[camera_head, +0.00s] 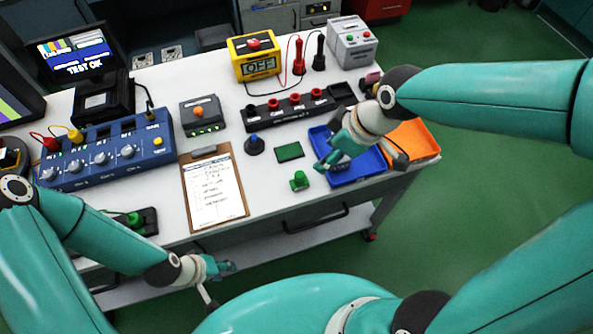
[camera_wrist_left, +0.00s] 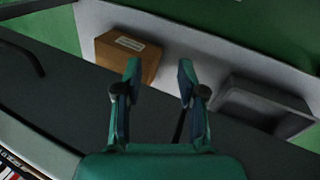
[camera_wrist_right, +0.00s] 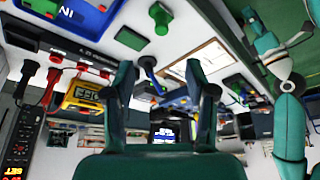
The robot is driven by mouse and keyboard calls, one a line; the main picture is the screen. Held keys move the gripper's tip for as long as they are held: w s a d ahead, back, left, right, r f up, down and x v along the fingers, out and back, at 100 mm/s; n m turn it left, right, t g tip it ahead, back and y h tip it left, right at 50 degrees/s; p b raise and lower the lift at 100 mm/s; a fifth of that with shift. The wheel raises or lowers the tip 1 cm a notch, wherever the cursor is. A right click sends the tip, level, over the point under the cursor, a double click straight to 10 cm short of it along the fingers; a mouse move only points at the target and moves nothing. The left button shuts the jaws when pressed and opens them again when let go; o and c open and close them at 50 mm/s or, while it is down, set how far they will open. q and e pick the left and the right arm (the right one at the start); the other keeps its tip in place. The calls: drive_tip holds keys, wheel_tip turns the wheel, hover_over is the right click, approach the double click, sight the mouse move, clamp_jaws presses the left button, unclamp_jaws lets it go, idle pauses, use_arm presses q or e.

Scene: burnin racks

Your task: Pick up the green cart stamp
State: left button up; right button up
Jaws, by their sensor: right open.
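The green stamp (camera_head: 299,181), a small block with a round knob, stands on the white table near its front edge. It also shows in the right wrist view (camera_wrist_right: 160,17) at the top, beyond my fingertips. My right gripper (camera_head: 331,146) is open and empty over the blue tray, just to the right of the stamp; its spread fingers show in the right wrist view (camera_wrist_right: 160,72). My left gripper (camera_head: 222,266) is low in front of the table, away from the stamp. Its fingers are apart and empty in the left wrist view (camera_wrist_left: 159,70).
A dark green pad (camera_head: 290,152) and a blue-knobbed stamp (camera_head: 254,145) are behind the green stamp. A clipboard (camera_head: 183,183) lies to the left. The blue tray (camera_head: 365,175) and orange tray (camera_head: 425,150) are to the right. A black socket strip (camera_head: 262,120) stands behind.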

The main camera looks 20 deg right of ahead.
sight(301, 174)
drive_tip(key=x, duration=1.1)
drive_tip(key=shift+a+f, duration=0.15)
drive_tip(key=shift+a, duration=0.15)
drive_tip(key=b+x, duration=0.1)
drive_tip(key=x, duration=0.3)
drive_tip(key=shift+d, duration=0.15)
drive_tip(key=shift+w+f+b, duration=0.15)
drive_tip(key=shift+f+b, duration=0.15)
clamp_jaws()
